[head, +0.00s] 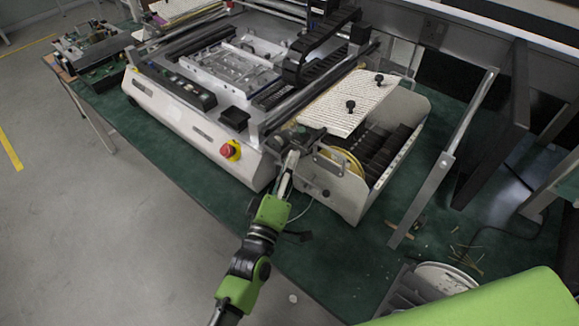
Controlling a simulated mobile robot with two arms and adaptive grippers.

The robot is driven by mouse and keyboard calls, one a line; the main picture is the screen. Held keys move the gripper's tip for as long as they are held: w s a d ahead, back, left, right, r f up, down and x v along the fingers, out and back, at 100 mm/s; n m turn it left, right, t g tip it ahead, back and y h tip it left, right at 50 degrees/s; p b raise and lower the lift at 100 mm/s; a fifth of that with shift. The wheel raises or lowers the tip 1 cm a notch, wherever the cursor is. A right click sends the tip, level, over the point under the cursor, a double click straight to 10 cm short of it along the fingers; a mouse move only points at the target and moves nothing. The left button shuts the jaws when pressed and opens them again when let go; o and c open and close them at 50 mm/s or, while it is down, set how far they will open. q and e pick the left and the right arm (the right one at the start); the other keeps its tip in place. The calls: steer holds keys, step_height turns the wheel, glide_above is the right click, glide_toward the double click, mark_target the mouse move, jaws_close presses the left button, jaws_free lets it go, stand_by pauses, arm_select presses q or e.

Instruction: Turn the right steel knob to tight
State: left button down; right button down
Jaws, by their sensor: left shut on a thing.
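My left gripper (289,170) reaches up from the bottom of the head view. Its jaws are shut on a small part at the front right corner of the white machine (190,128), beside the open feeder box (343,190). That part looks to be the right steel knob, but the fingers hide it, so its turned position cannot be told. My right gripper is out of view.
A striped white plate with black knobs (350,105) lies over the feeder box. A red stop button (231,150) sits on the machine's front. A slanted metal strut (436,175) stands to the right. The green table (290,243) is mostly clear in front.

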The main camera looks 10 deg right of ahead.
arm_select(q)
steer(key=c, duration=1.9)
jaws_free()
steer(key=v, duration=1.2)
steer(key=shift+f, duration=0.1)
